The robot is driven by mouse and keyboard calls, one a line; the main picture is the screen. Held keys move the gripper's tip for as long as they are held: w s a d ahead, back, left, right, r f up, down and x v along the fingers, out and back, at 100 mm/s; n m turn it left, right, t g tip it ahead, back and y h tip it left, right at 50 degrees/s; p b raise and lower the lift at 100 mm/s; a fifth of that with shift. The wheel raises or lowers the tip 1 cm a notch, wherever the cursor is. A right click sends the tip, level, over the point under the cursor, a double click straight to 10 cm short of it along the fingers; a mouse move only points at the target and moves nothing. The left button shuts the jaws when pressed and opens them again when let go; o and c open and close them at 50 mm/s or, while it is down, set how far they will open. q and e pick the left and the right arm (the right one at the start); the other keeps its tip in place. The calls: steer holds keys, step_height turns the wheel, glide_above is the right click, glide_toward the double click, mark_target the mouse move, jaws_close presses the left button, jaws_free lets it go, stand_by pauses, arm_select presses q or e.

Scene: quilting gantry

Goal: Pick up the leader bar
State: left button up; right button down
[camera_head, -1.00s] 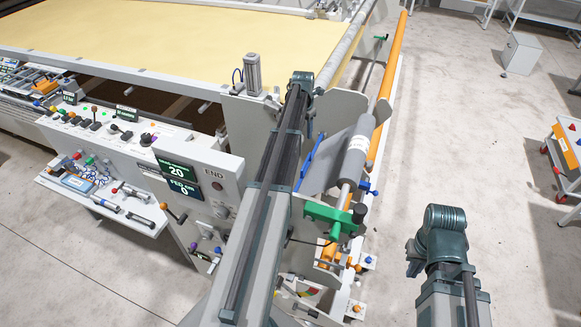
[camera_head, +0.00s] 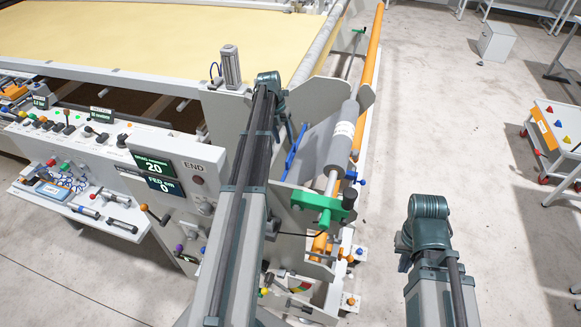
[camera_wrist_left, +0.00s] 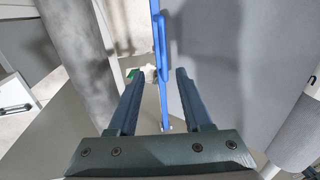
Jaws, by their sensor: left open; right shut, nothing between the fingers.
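No part carries a readable leader bar label, so I cannot tell for sure which one it is. A thin blue bar (camera_head: 293,150) stands slanted beside the grey roller (camera_head: 342,138) at the machine's end. In the left wrist view the blue bar (camera_wrist_left: 161,60) runs upright ahead of the open fingers, in line with the gap between them. My left gripper (camera_wrist_left: 153,75) is open and empty; in the head view my left gripper (camera_head: 288,122) is near the bar's upper end, partly behind my arm. My right gripper (camera_head: 404,258) is at the right, shut, apart from the machine.
A long orange tube (camera_head: 370,75) lies along the machine's right side. A green clamp (camera_head: 318,201) is at the roller's near end. A control panel (camera_head: 180,165) stands left of my arm. The floor (camera_head: 450,130) on the right is clear up to a trolley (camera_head: 550,135).

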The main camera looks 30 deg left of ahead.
mark_target(290, 153)
arm_select(q)
steer(key=shift+w+d+f+b, duration=0.1)
steer(key=shift+d+f+b, duration=0.25)
steer(key=shift+f+b, duration=0.95)
steer(key=shift+w+d+f+b, duration=0.1)
steer(key=shift+d+f+b, duration=0.3)
steer(key=shift+f+b, duration=0.95)
steer(key=shift+w+d+f+b, duration=0.1)
steer(key=shift+d+f+b, duration=0.25)
steer(key=shift+f+b, duration=0.95)
steer(key=shift+f+p, duration=0.15)
steer(key=shift+p, duration=0.25)
steer(key=shift+c, duration=0.2)
jaws_close()
